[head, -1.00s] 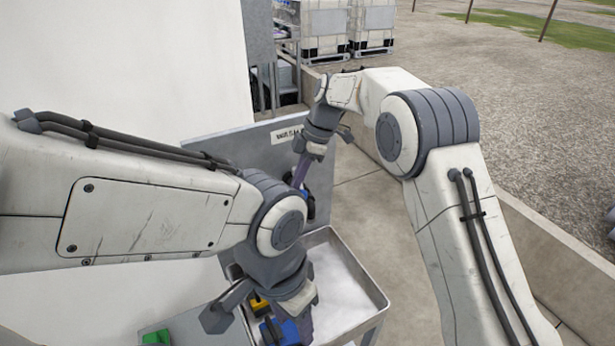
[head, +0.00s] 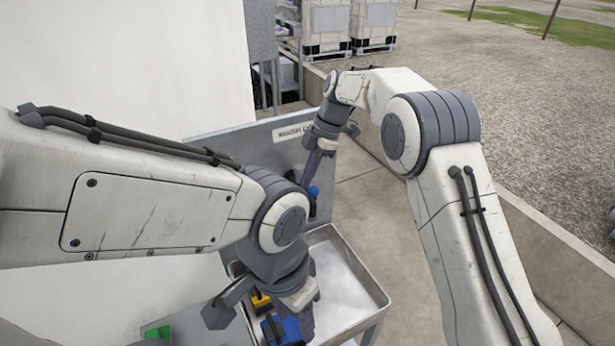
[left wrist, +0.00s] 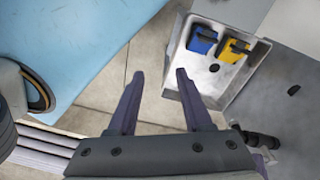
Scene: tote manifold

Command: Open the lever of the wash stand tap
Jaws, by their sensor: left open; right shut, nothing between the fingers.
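The wash stand has a grey metal basin (head: 372,287) and an upright back panel (head: 262,150). Its tap (head: 312,208) is a dark fitting at the panel's lower right, with a blue lever end (head: 313,191). My right gripper (head: 307,181) is shut and empty, its fingers pointing down right beside the blue end; I cannot tell whether they touch. The fingers and wrist partly hide the tap. My left gripper (head: 303,328) hangs over the basin's near left part. In the left wrist view it (left wrist: 158,77) is open with nothing between its fingers.
A blue item (left wrist: 202,40) and a yellow item (left wrist: 234,50) lie in the basin. A green item (head: 158,334) is at the lower left. A white wall (head: 120,70) stands left, a low concrete wall (head: 530,240) right. Caged white tanks (head: 326,28) stand behind.

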